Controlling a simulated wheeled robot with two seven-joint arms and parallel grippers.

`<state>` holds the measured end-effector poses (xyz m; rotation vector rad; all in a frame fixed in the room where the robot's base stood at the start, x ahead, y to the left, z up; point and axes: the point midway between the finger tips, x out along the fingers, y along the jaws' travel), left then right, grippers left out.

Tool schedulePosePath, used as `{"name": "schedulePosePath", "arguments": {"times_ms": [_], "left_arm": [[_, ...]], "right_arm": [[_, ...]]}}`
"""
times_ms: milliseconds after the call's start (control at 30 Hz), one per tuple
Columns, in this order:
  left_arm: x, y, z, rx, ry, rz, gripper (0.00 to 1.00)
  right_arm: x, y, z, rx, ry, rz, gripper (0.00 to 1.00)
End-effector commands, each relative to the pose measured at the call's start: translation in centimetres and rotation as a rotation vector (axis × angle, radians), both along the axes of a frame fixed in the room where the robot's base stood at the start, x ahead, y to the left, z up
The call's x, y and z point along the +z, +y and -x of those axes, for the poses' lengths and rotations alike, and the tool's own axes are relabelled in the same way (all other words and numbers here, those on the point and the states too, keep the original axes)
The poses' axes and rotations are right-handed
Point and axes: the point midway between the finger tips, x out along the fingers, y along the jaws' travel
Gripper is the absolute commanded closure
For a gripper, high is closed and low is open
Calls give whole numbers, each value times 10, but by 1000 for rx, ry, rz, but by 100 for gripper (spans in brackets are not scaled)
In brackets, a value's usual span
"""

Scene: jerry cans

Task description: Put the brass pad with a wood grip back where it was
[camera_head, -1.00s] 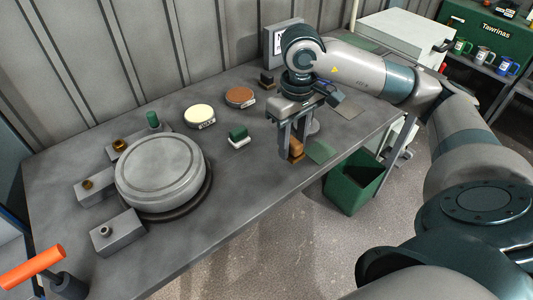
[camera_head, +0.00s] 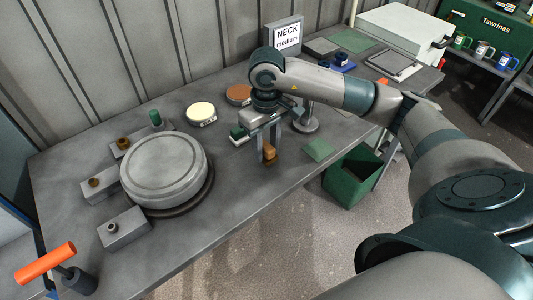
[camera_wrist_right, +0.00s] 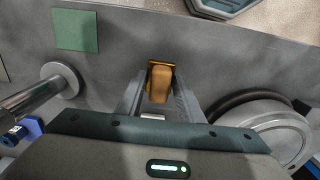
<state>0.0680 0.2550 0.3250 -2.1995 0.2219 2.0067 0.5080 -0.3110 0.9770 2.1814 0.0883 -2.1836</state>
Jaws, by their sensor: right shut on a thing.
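My right gripper (camera_head: 269,158) is shut on the brass pad with a wood grip (camera_head: 270,152), near the front edge of the grey bench (camera_head: 230,198). In the right wrist view the wood grip (camera_wrist_right: 160,82) sits between the two fingertips (camera_wrist_right: 158,97), with a brass rim showing at its far end. I cannot tell whether the pad touches the bench. A pad with a green grip (camera_head: 237,132) stands just left of the gripper, partly hidden by it. My left gripper is not in view.
A large round grey can part (camera_head: 163,172) sits on a dark ring at left, with grey blocks beside it. Cream (camera_head: 200,112) and brown (camera_head: 238,94) discs lie behind. A green square (camera_head: 318,149) lies right of the gripper. A "NECK medium" sign (camera_head: 285,37) stands behind. A green bin (camera_head: 352,177) stands below the edge.

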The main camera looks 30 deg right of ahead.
Motion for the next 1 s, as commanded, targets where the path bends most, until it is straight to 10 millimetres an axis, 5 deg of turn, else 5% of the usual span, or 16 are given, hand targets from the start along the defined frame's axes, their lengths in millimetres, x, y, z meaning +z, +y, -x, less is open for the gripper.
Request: {"name": "schedulePosePath", "arguments": {"times_ms": [300, 833, 867, 900, 1000], "left_arm": [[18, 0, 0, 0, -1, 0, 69], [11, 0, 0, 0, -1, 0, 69], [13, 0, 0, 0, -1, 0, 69], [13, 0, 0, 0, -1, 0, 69], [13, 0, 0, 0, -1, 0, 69]], "right_arm": [[-30, 0, 1, -1, 2, -1, 87], [-37, 0, 0, 0, 0, 1, 87], [-36, 0, 0, 0, 0, 1, 59], [-35, 0, 0, 0, 0, 1, 49], [-35, 0, 0, 0, 0, 1, 47]]}}
